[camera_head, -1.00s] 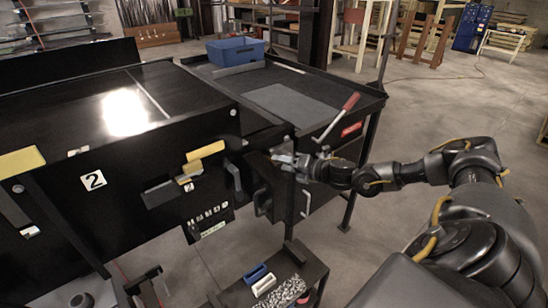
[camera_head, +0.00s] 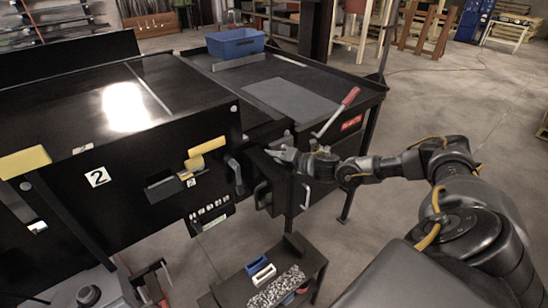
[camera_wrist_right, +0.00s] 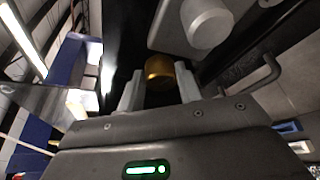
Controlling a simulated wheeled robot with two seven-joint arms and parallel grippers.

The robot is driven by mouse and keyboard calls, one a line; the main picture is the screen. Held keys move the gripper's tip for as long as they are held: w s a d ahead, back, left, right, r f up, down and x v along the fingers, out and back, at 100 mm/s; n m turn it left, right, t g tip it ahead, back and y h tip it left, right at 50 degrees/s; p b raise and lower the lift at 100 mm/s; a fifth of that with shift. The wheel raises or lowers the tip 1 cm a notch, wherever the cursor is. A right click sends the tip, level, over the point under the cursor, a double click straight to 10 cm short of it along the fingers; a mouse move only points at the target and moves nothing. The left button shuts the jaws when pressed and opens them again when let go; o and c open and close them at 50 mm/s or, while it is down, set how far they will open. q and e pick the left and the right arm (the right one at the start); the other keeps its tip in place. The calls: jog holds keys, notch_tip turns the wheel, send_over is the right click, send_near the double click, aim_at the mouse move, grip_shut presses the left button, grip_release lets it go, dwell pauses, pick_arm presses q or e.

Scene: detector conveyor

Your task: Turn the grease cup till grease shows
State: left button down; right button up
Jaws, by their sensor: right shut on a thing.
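The brass grease cup (camera_wrist_right: 159,72) shows in the right wrist view as a short golden cylinder between the two pale fingers of my right gripper (camera_wrist_right: 158,90). The fingers are shut on its sides. In the head view my right gripper (camera_head: 284,154) is at the black housing beside the conveyor's end, and the cup is too small and covered to make out there. No grease can be made out on the cup. My left gripper is not in view.
A grey round knob (camera_wrist_right: 207,22) and a bar handle (camera_wrist_right: 258,76) are close to the gripper. A blue bin (camera_head: 236,43) is at the back. A low cart (camera_head: 288,283) holds small items.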

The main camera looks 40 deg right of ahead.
jog(key=shift+d+f+m+t+y+b, duration=0.15)
jog(key=shift+m+t+y+b, duration=0.25)
jog(key=shift+m+b, duration=1)
jog(key=shift+a+f+m+t+y+b, duration=0.1)
jog(key=shift+f+m+t+y+b, duration=0.3)
jog(key=shift+m+b, duration=1)
jog(key=shift+d+m+t+y+b, duration=0.15)
jog(key=shift+m+t+b, duration=0.6)
jog(key=shift+b, duration=1.1)
jog(key=shift+a+m, duration=0.1)
jog(key=shift+m, duration=0.25)
jog(key=o, duration=1)
jog(key=shift+b+v, duration=1.75)
jog(key=shift+v, duration=3.7)
